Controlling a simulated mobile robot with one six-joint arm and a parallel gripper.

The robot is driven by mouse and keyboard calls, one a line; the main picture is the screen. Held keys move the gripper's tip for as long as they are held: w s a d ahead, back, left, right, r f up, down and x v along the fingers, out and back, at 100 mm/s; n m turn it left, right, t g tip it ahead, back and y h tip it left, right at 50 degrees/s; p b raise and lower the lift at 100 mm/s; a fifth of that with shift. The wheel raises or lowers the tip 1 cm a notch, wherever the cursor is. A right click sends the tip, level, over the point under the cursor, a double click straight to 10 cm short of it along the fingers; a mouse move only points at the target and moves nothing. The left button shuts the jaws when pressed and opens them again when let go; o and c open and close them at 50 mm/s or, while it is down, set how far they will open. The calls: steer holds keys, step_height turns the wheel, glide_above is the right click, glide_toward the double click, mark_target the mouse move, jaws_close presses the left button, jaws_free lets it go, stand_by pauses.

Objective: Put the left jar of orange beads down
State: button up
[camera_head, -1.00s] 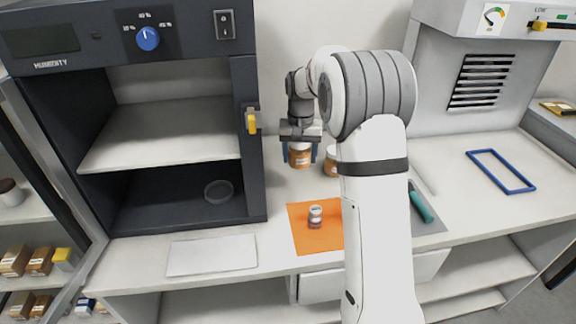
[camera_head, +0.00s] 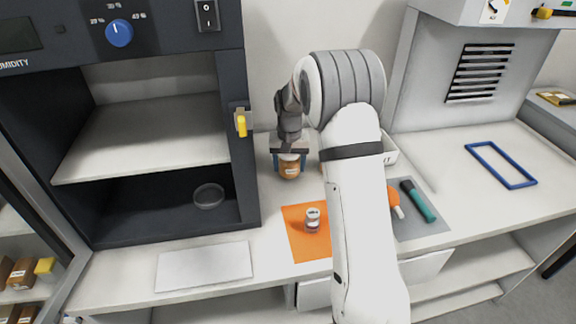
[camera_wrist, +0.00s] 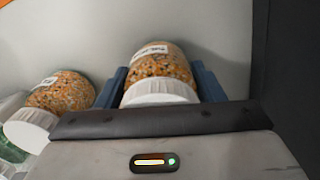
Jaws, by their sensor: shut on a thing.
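The left jar of orange beads (camera_head: 289,169) is between the blue fingers of my gripper (camera_head: 289,161), behind the orange mat. In the wrist view my gripper (camera_wrist: 163,88) is shut on this jar (camera_wrist: 162,66), its white lid nearest the camera. I cannot tell whether the jar's base touches the counter.
An orange mat (camera_head: 296,238) bears a small white-capped vial (camera_head: 312,220). A grey mat (camera_head: 418,227) holds a green-handled tool (camera_head: 420,203) and an orange tool (camera_head: 395,202). The dark cabinet wall (camera_head: 240,185) stands close left. A white plate (camera_head: 205,267) lies in front.

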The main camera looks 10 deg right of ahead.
steer(key=shift+f, duration=0.35)
steer(key=shift+f, duration=0.25)
steer(key=o, duration=1.1)
steer(key=shift+r, duration=0.1)
steer(key=shift+o, duration=0.2)
